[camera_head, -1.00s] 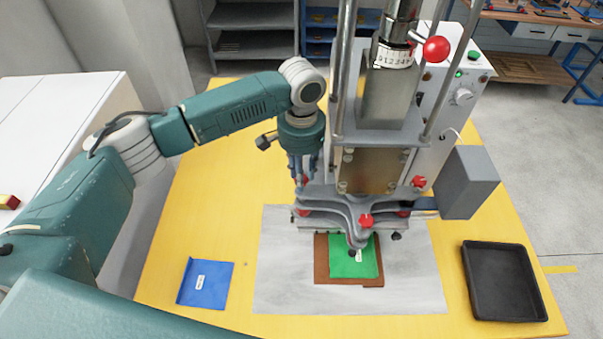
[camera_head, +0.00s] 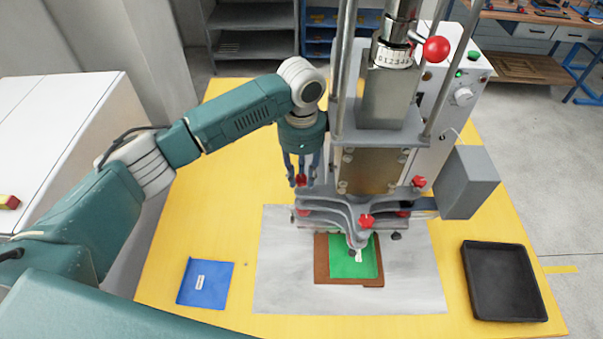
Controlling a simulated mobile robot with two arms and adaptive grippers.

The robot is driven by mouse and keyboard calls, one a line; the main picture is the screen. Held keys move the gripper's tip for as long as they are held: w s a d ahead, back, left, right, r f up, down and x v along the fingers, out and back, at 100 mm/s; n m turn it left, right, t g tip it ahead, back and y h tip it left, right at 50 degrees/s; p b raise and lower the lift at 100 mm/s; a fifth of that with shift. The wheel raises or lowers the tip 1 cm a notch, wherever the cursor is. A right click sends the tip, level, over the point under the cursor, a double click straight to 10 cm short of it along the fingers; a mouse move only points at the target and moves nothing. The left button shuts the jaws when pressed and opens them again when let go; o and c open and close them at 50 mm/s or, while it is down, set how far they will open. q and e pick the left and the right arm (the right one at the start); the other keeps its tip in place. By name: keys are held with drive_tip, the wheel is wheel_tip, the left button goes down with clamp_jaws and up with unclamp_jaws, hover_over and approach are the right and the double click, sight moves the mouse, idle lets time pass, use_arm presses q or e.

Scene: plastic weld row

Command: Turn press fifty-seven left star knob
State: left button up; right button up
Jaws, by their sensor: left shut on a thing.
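The press (camera_head: 374,168) stands on the yellow table, with a grey clamp plate low on its front. Red star knobs show on it: the left star knob (camera_head: 300,181), the front knob (camera_head: 366,221) and the right knob (camera_head: 419,181). My left gripper (camera_head: 301,178) points down at the left end of the plate, shut on the left star knob. The fingers partly hide that knob. My right gripper is not in view.
A green piece (camera_head: 352,264) lies on a brown plate under the press. A blue labelled piece (camera_head: 206,284) lies at front left, and a black tray (camera_head: 503,282) at front right. A grey box (camera_head: 468,183) juts out right of the press.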

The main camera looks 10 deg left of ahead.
use_arm(q)
drive_tip(key=shift+w+r+m, duration=0.1)
drive_tip(key=shift+r+m, duration=0.05)
drive_tip(key=shift+m, duration=0.95)
drive_tip(key=o, duration=1.1)
